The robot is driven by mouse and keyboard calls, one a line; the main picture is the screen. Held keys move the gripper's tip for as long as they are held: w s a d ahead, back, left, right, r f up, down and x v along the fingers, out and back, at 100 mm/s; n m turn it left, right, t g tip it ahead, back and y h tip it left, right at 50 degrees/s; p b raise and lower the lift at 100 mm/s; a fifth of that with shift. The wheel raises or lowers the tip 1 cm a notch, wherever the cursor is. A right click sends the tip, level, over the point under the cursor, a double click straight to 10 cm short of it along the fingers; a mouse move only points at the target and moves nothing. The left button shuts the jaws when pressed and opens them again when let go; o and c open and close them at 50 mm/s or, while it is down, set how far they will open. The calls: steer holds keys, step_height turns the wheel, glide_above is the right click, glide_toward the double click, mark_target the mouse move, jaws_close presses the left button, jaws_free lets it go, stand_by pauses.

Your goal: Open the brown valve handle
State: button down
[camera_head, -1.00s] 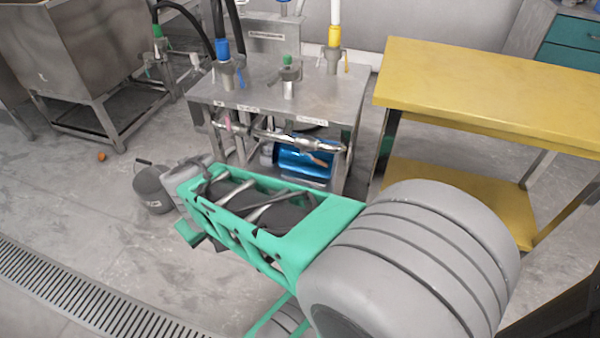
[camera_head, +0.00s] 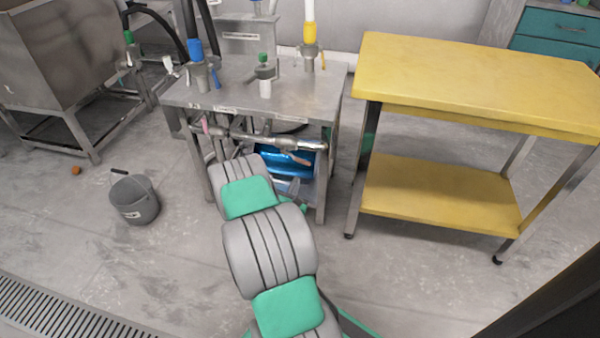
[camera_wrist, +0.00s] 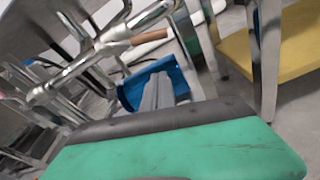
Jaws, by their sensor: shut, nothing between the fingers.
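The brown valve handle (camera_head: 301,160) is on the right part of the metal pipe (camera_head: 255,138) along the front of the steel table. In the wrist view the brown handle (camera_wrist: 149,37) sticks out to the right from the shiny pipe (camera_wrist: 95,55). My gripper (camera_wrist: 160,82) is shut and empty, its grey fingers together. In the head view my arm largely hides the gripper.
The steel table (camera_head: 290,98) carries several capped valves and hoses. A yellow two-level table (camera_head: 480,75) stands close on the right.

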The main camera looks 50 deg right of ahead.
mark_target(304, 162)
steer(key=d+r, duration=0.2)
steer(key=d+r+b, duration=0.1)
steer(key=shift+w+d+r, duration=0.1)
steer(key=shift+w+d, duration=0.2)
steer(key=shift+d, duration=0.05)
steer(key=r+n+p, duration=0.1)
steer(key=p, duration=0.1)
steer(key=r+n+p, duration=0.1)
steer(key=p, duration=0.2)
steer(key=shift+s+d+r+g, duration=0.1)
steer(key=shift+s+r+g, duration=0.15)
steer(key=shift+s+g, duration=0.05)
steer(key=shift+s+n+p, duration=0.1)
steer(key=shift+n+p, duration=0.25)
steer(key=shift+n, duration=0.25)
steer(key=shift+f, duration=0.1)
